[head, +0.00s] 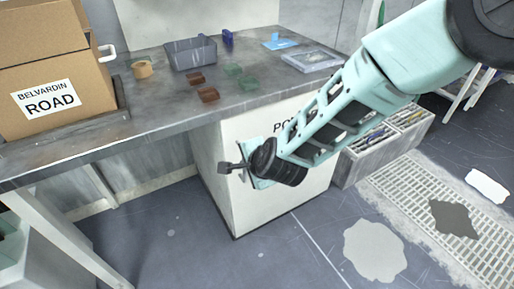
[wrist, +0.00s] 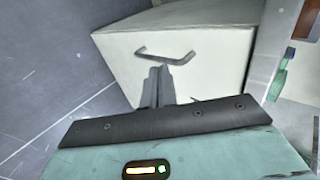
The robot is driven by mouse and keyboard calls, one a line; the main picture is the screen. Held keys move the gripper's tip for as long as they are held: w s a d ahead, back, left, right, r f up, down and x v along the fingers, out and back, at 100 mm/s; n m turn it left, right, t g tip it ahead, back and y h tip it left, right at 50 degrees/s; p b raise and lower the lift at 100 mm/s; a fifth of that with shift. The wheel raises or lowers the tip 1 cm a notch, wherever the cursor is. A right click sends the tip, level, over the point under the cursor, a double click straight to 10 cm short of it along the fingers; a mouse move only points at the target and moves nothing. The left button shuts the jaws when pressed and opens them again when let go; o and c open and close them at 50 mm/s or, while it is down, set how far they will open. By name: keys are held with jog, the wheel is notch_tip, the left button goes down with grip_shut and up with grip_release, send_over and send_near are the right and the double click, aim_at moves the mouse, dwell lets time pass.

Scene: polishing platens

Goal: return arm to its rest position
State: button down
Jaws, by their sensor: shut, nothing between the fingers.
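My gripper (head: 226,168) is at the end of my pale green arm, which reaches in from the upper right in the head view. It hangs below the front edge of the workbench (head: 150,122), in front of the white cabinet (head: 290,185). In the wrist view the dark fingers of my gripper (wrist: 158,72) are together, with nothing between them. Beyond them is a white surface, with a dark bent bar (wrist: 166,55) that looks like a handle just past the fingertips. I cannot tell whether the fingers touch it.
A cardboard box (head: 40,75) stands at the left of the workbench. A grey bin (head: 191,54), brown blocks (head: 208,94) and a grey tray (head: 312,60) lie farther along. Crates (head: 385,145) stand right of the cabinet. The floor in front (head: 220,250) is clear.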

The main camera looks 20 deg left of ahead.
jog(key=s+d+r+n+g+p, duration=0.2)
jog(key=s+d+r+n, duration=0.25)
jog(key=r, duration=0.35)
jog(key=s+d+r+n+g+p, duration=0.1)
jog(key=s+d+r+n+p, duration=0.2)
jog(key=d+r, duration=0.35)
jog(key=s+d+r+n+g+h+p, duration=0.1)
jog(key=s+d+r+n+h, duration=0.1)
jog(key=d, duration=0.5)
jog(key=s+d+r+n+g+h+p, duration=0.1)
jog(key=s+d+r+n+h+p, duration=0.1)
jog(key=s+d+r, duration=0.3)
jog(key=s+d+r+n+g+h+p, duration=0.1)
jog(key=s+d+r+n+h+p, duration=0.1)
jog(key=s+d, duration=0.4)
jog(key=d+r+n, duration=0.1)
jog(key=d+n, duration=0.1)
jog(key=d, duration=0.2)
jog(key=shift+s+d+r, duration=0.25)
jog(key=shift+s+r, duration=0.1)
jog(key=shift+r, duration=0.05)
jog(key=shift+n, duration=0.25)
